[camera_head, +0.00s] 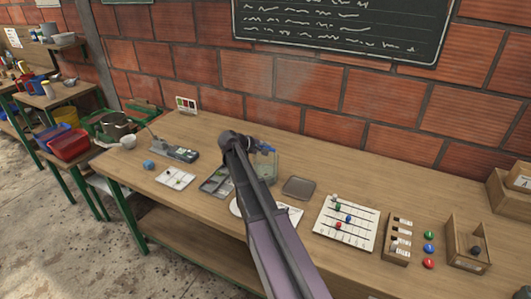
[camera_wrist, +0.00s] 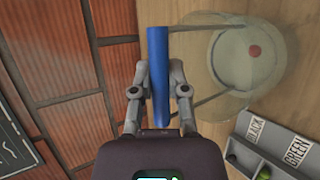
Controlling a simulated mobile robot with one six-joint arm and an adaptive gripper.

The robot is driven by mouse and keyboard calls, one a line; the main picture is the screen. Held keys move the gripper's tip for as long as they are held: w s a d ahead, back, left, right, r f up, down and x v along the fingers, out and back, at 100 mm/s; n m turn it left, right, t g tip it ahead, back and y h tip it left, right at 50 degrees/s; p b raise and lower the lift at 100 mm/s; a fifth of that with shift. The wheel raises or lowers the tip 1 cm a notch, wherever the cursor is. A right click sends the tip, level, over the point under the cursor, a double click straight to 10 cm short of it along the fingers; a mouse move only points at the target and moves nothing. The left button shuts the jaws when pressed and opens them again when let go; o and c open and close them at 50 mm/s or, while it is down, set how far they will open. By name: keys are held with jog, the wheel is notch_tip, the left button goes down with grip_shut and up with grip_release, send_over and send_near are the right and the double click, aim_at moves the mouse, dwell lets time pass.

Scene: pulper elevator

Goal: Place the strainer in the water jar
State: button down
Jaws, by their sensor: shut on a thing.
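My gripper (camera_wrist: 157,92) is shut on the blue handle (camera_wrist: 158,60) of the strainer in the wrist view. Two thin arms run right from the handle towards a round see-through shape, the water jar (camera_wrist: 282,86). A pale round area with a red spot (camera_wrist: 254,51) shows within the jar's outline; I cannot tell whether it lies in the strainer or lower in the jar. In the head view the clear jar (camera_head: 292,166) stands on the table behind my arm, with the blue handle (camera_head: 266,148) beside my gripper at its upper edge. My arm hides part of the jar.
A grey sorting tray (camera_head: 212,185) is left of my arm; its labels show in the wrist view (camera_wrist: 258,130). A flat grey dish (camera_head: 298,187) and a bead board (camera_head: 345,224) are to the right. The brick wall (camera_head: 300,92) rises close behind the table.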

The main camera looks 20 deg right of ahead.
jog(key=shift+f, duration=0.25)
jog(key=c, duration=0.6)
grip_release()
jog(key=shift+c, duration=0.2)
jog(key=shift+r, duration=0.25)
jog(key=p+v, duration=0.6)
jog(key=v, duration=0.6)
jog(key=shift+s, duration=0.1)
